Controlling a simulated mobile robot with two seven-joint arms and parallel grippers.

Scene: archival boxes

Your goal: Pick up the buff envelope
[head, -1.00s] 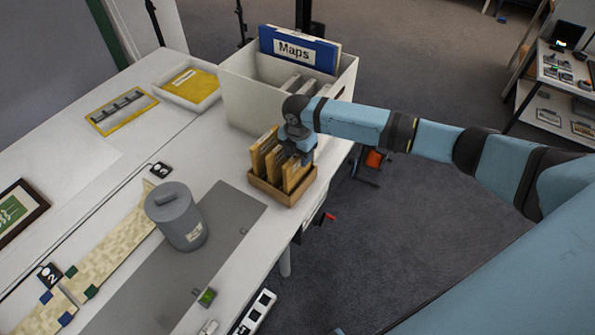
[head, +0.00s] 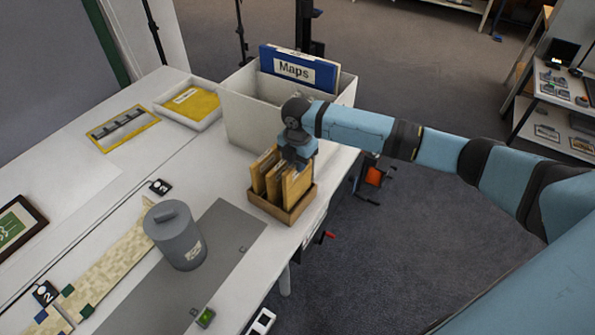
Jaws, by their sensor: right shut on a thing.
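Several buff envelopes (head: 295,186) stand upright side by side in a small wooden box (head: 278,212) near the table's right edge. My right gripper (head: 297,160) is directly above the box, pointing down, with its fingers at the top of the envelopes. It is shut on a buff envelope, and the envelope's lower part is inside the box. The gripper hides part of the envelope tops, so I cannot tell exactly which one it holds. My left gripper is out of view.
A large pale box (head: 241,116) with a blue Maps folder (head: 291,70) stands just behind. A grey lidded canister (head: 176,239) stands to the left. A white tray (head: 163,110) holds a yellow folder (head: 194,103). The grey mat (head: 232,228) has bare room.

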